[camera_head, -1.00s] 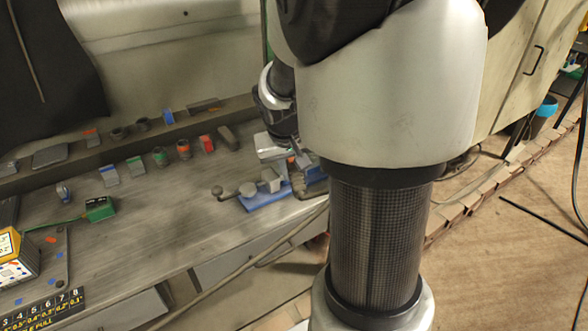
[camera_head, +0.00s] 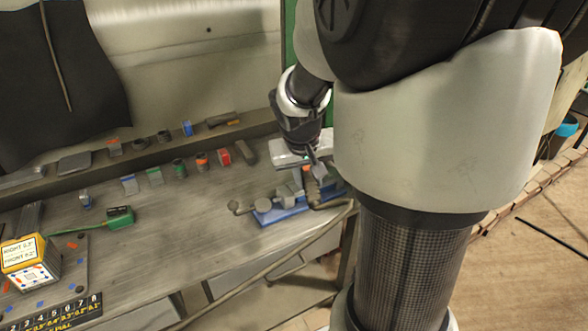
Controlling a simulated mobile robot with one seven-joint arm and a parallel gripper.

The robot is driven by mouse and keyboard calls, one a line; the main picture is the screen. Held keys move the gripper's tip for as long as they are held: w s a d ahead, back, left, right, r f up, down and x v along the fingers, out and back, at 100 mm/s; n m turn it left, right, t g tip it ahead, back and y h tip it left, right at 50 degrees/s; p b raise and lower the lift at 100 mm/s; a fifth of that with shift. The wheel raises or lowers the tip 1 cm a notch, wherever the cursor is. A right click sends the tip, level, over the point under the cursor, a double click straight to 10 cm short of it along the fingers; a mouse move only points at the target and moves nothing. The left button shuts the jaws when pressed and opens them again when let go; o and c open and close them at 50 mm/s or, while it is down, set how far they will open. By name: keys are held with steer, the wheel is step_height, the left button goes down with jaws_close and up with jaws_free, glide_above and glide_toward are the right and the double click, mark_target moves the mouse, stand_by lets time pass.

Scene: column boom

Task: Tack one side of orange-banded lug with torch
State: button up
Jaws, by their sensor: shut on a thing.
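My gripper (camera_head: 313,163) is over the right part of the bench, just above a blue fixture (camera_head: 272,214) with grey blocks and a knobbed lever. It is shut on a slim grey tool, apparently the torch, whose tip and lower part are hard to make out near the fixture. A small dark cylinder with an orange band (camera_head: 202,160), perhaps the lug, stands on the bench left of the gripper. My arm hides the area right of the fixture.
A green box (camera_head: 119,217) and a yellow labelled box (camera_head: 30,262) stand at left. The bench middle is clear.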

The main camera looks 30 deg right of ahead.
steer(key=shift+d+p+v, duration=0.2)
steer(key=shift+p+v, duration=0.95)
steer(key=shift+v, duration=1.1)
steer(key=shift+w+r, duration=0.1)
steer(key=shift+w, duration=0.15)
